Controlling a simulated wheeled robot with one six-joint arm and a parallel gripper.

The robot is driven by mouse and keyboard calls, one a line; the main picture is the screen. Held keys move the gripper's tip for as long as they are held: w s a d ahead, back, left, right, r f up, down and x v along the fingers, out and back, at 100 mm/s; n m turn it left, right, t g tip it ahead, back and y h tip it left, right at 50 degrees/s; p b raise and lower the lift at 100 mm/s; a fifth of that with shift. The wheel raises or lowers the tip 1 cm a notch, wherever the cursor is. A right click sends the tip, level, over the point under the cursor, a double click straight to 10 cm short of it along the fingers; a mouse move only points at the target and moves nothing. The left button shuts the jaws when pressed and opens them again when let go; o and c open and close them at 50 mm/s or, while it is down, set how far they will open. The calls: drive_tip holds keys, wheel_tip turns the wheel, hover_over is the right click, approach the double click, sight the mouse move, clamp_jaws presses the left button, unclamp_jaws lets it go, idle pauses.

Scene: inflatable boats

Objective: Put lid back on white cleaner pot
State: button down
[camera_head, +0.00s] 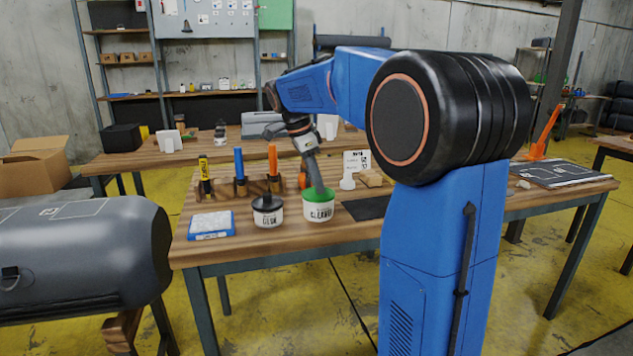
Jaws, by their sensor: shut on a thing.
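The white cleaner pot (318,211), with "CLEANER" lettered on its side, stands upright near the front edge of the wooden workbench. The green lid (327,195) is at the top of the pot, level with its rim. I cannot tell whether it is fully seated or just above the rim. My gripper (319,188) reaches down from above to the middle of the lid and is shut on it. The fingertips are small here and the exact grip is hard to see.
A dark-lidded glue pot (267,212) stands close left of the cleaner pot. A blue-edged box (211,225) lies farther left. A wooden holder (253,186) with upright tools stands behind. A black mat (365,208) lies to the right. A grey inflatable tube (80,250) is at left.

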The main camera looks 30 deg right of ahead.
idle(0.3)
drive_tip(key=c, duration=1)
unclamp_jaws()
drive_tip(key=shift+c, duration=0.2)
drive_tip(key=shift+r, duration=3.45)
clamp_jaws()
